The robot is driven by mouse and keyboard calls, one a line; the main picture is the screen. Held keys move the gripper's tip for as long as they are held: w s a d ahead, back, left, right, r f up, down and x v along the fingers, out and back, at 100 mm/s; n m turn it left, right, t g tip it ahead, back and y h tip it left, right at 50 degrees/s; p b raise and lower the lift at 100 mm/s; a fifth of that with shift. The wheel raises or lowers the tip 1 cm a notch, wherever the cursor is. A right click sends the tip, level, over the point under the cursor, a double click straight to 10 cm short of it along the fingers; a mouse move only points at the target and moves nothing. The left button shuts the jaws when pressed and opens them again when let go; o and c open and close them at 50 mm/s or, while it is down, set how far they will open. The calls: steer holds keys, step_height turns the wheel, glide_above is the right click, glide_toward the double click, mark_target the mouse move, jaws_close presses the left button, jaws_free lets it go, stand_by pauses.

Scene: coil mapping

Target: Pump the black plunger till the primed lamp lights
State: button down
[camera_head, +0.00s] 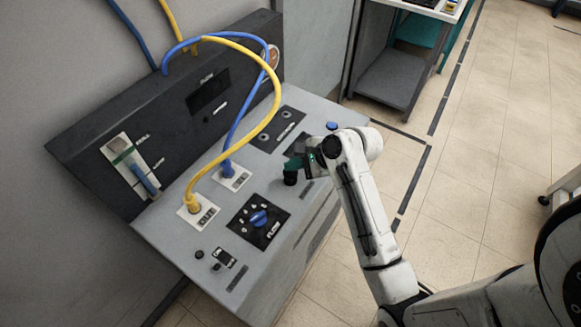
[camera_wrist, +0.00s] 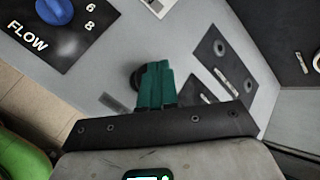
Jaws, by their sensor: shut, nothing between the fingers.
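The black plunger (camera_head: 290,179) stands on the sloped grey panel, right of the blue cable's socket. My gripper (camera_head: 292,163), with green fingers, is shut and empty with its tips at the top of the plunger. In the wrist view the shut fingers (camera_wrist: 155,66) cover part of the plunger, whose dark round edge (camera_wrist: 136,78) shows on their left. I cannot tell whether the fingers touch it or how far down it is. I cannot make out the primed lamp; no lit lamp shows near the plunger.
The panel (camera_head: 165,222) also carries a blue flow knob (camera_head: 259,218), a blue button (camera_head: 332,125) behind my wrist and a lever (camera_head: 145,180) on the upright back. A yellow cable (camera_head: 277,88) and a blue cable (camera_head: 237,128) arch over the panel to sockets left of my gripper.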

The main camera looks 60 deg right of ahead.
mark_target(294, 173)
steer(key=shift+f, duration=0.85)
stand_by(0.7)
steer(key=shift+r, duration=0.15)
steer(key=shift+r+p, duration=1.9)
steer(key=shift+p, duration=0.45)
steer(key=shift+r, duration=2.45)
steer(key=shift+a+f, duration=0.1)
